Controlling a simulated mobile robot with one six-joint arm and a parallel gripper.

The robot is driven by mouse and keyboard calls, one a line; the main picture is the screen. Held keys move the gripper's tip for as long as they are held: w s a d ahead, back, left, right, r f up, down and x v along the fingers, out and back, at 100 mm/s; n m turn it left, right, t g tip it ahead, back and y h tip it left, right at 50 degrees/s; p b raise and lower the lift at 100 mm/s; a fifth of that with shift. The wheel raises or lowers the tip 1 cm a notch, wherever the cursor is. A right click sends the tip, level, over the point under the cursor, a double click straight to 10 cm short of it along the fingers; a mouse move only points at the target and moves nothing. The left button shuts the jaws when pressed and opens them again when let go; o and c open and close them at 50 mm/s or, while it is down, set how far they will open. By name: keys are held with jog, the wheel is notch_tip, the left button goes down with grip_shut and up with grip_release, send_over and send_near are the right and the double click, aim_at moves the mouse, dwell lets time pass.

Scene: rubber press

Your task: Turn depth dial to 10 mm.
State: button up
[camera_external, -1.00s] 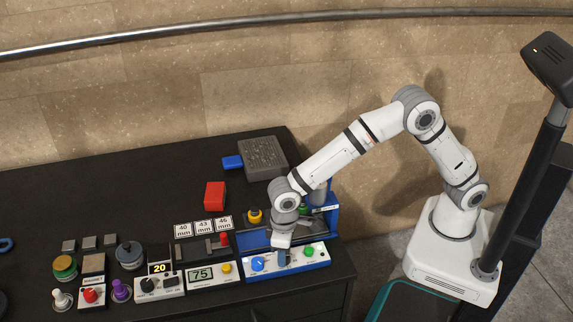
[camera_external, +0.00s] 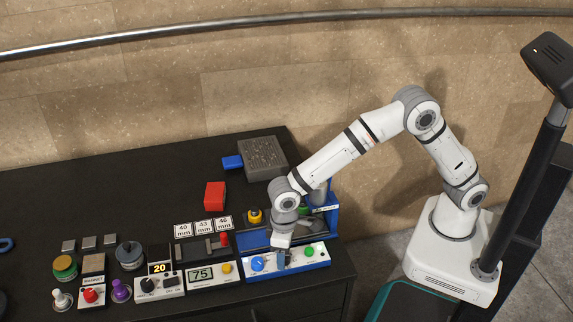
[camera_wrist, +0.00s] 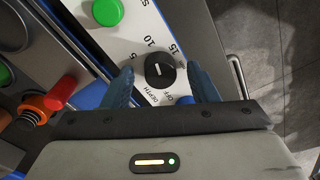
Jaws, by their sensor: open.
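The depth dial (camera_wrist: 160,70) is a round black knob with a short white line on top. In the wrist view it sits on a white panel (camera_wrist: 118,45) marked 5, 10, 15, OFF and DEPTH. The white line runs roughly toward the 10; I cannot tell its exact setting. My gripper (camera_wrist: 160,82) is open, with one blue finger on each side of the dial; contact is not clear. In the external view my gripper (camera_external: 284,258) is low over the blue-framed panel (camera_external: 305,257) and hides the dial.
A green button (camera_wrist: 107,12) is on the same panel. In the external view a blue knob (camera_external: 257,264) and a green button (camera_external: 309,252) flank my gripper. The yellow button's box with a 75 display (camera_external: 201,274) is to the left.

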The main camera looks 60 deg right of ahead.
jog(key=r, duration=0.7)
jog(key=shift+d+r+b, duration=0.2)
jog(key=shift+r+b, duration=0.15)
jog(key=shift+b, duration=0.05)
jog(key=shift+w, duration=0.1)
jog(key=w+d+r+m+p, duration=0.1)
jog(key=w+d+r, duration=0.15)
jog(key=d, duration=0.85)
jog(key=w+d+r+p, duration=0.15)
jog(key=d+r, duration=0.25)
jog(key=d, duration=0.8)
jog(key=s+d+f+m+t+b, duration=0.1)
jog(key=s+d+m+t+b, duration=0.1)
jog(key=s+d, duration=1.7)
jog(key=shift+s+d+f+m+t+h, duration=0.3)
jog(key=shift+s+m+t, duration=0.1)
jog(key=shift+t, duration=0.2)
jog(key=shift+a, duration=0.1)
